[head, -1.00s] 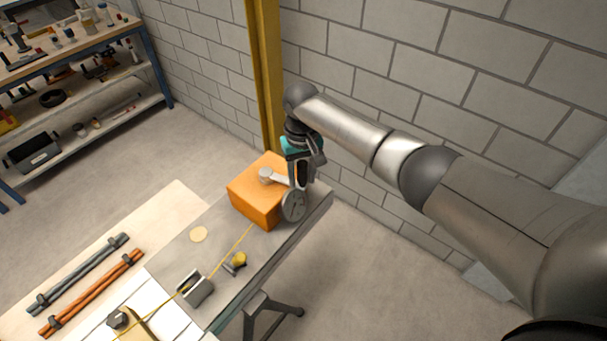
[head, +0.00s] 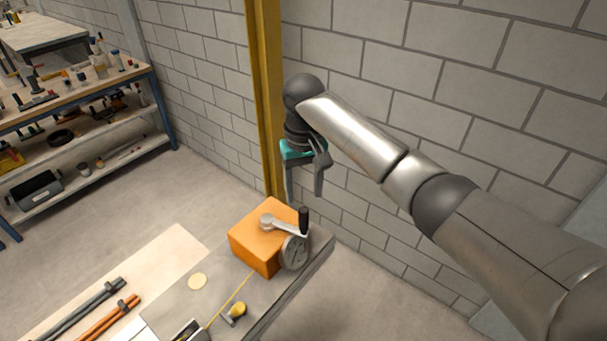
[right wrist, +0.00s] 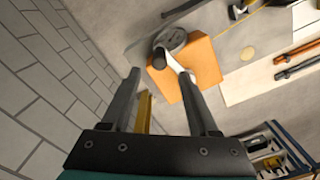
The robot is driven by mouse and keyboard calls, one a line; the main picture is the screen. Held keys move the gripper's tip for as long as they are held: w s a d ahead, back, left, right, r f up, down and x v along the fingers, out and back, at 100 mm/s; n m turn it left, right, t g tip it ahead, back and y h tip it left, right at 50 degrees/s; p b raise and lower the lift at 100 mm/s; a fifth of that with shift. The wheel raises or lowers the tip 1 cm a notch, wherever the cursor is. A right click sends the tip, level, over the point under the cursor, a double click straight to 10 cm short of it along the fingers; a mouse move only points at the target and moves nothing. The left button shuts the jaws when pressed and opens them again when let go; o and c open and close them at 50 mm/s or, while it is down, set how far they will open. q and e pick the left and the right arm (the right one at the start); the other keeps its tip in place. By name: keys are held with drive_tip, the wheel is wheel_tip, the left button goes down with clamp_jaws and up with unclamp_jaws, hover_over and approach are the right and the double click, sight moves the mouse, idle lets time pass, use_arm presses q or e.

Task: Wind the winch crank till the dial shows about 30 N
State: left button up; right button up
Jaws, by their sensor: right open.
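The winch is an orange box (head: 258,248) on the grey bench top. Its grey crank arm (head: 283,223) lies across the top and ends in an upright black handle (head: 303,220). A grey round disc (head: 294,253) with dark marks is on the box's right side; it looks like the dial, but its reading is too small to tell. My right gripper (head: 304,194) is open and empty above the handle, apart from it. The right wrist view shows the handle (right wrist: 160,57) beyond the open fingers (right wrist: 160,76). My left gripper is not in view.
A yellow line (head: 230,298) runs from the winch across the bench, past a yellow-topped fitting (head: 236,311). A yellow post (head: 266,100) and a block wall (head: 400,80) stand close behind. Shelves (head: 80,130) are at the left. A pale disc (head: 197,282) lies flat on the bench.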

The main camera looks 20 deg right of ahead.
drive_tip(key=shift+r, duration=2)
